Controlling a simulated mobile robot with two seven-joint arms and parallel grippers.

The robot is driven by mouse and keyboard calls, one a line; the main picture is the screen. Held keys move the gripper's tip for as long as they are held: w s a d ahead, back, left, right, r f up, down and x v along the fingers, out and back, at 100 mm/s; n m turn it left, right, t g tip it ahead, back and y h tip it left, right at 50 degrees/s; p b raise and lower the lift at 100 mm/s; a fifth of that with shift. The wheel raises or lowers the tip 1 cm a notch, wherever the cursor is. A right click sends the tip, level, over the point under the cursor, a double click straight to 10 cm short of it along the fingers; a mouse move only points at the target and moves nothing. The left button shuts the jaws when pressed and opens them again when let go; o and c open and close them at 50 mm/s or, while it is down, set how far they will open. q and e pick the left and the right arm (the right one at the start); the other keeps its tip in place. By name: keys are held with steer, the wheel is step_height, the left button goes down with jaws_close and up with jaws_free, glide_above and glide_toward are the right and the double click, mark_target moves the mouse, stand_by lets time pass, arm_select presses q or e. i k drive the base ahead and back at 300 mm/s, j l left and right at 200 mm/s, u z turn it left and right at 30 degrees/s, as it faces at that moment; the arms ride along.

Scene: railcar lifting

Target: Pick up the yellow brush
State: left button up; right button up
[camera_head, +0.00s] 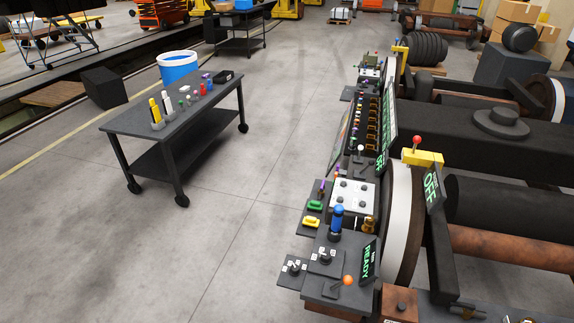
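A tall, thin yellow item (155,110) stands upright near the front left end of the dark wheeled cart (130,122). It is too small to tell whether it is a brush. A flat yellow piece (312,221) lies on a dark ledge of the console at centre right, with a similar green piece (315,206) just behind it. I cannot tell which yellow thing is the brush. Neither of my grippers shows in the head view.
The cart also holds a white item (167,103), a red item (203,89) and a black tray (223,77). A blue-and-white bucket (178,68) stands behind it. The console carries a blue-topped handle (336,223) and an orange-knobbed lever (348,281). Open floor lies between cart and console.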

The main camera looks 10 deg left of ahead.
mark_target(310, 221)
steer(key=z, duration=1.65)
steer(key=u, duration=1.65)
steer(key=i+j+z, duration=0.25)
steer(key=i, duration=0.2)
steer(key=i+j+z, duration=0.55)
steer(key=i+j, duration=0.2)
steer(key=i+j+z, duration=0.25)
steer(key=j, duration=0.2)
steer(key=i+j+z, duration=0.3)
steer(key=j, duration=0.25)
steer(key=i+j+z, duration=0.25)
steer(key=j, duration=0.35)
steer(key=i+j+z, duration=0.25)
steer(key=j, duration=0.4)
steer(key=j+z, duration=0.3)
steer(key=j, duration=0.35)
